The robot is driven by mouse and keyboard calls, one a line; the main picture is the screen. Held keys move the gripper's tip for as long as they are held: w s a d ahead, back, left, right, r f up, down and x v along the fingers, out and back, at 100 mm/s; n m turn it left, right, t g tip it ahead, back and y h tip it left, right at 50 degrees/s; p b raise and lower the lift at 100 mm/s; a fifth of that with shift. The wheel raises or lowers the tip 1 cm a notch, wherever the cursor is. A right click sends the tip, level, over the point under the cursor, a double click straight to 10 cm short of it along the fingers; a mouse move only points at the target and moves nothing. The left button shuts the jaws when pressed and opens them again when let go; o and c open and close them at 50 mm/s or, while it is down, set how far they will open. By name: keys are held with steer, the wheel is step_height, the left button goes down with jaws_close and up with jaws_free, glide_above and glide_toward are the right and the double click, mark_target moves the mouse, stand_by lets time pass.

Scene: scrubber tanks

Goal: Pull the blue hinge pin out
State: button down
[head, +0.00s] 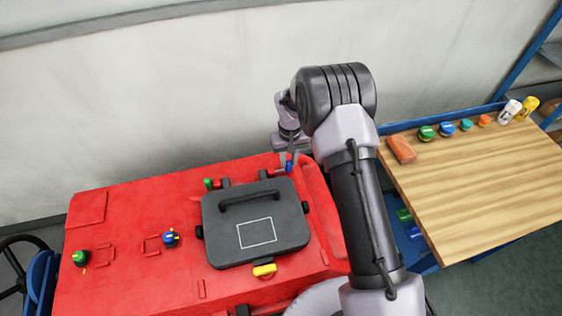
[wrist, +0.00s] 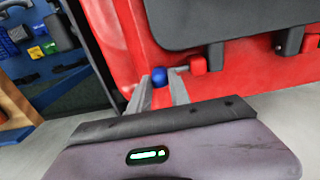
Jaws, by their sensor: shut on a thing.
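The blue hinge pin (head: 289,167) is at the back right corner of the dark grey lid (head: 290,230) on the red tank. In the wrist view its blue head (wrist: 160,76) sits between the two fingers of my gripper (wrist: 160,88), which is shut on it. A short grey shaft runs from the head to a red block (wrist: 198,65) by the lid's hinge. How deep the shaft sits in there is hidden. In the head view my gripper (head: 286,160) is small and partly hidden by the arm.
A green-headed piece (head: 208,184) is at the lid's back left and a yellow latch (head: 264,270) at its front. Green (head: 81,258) and blue (head: 170,238) knobs are on the tank's left. A wooden-topped table (head: 470,190) with several small parts stands right. A wall is behind.

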steer(key=shift+d, duration=0.1)
steer(key=c, duration=1.5)
jaws_free()
steer(key=o, duration=0.3)
steer(key=shift+d, duration=0.2)
steer(key=shift+a, duration=0.1)
step_height(320, 180, up, 18)
steer(key=p, duration=0.3)
steer(key=shift+f, duration=0.25)
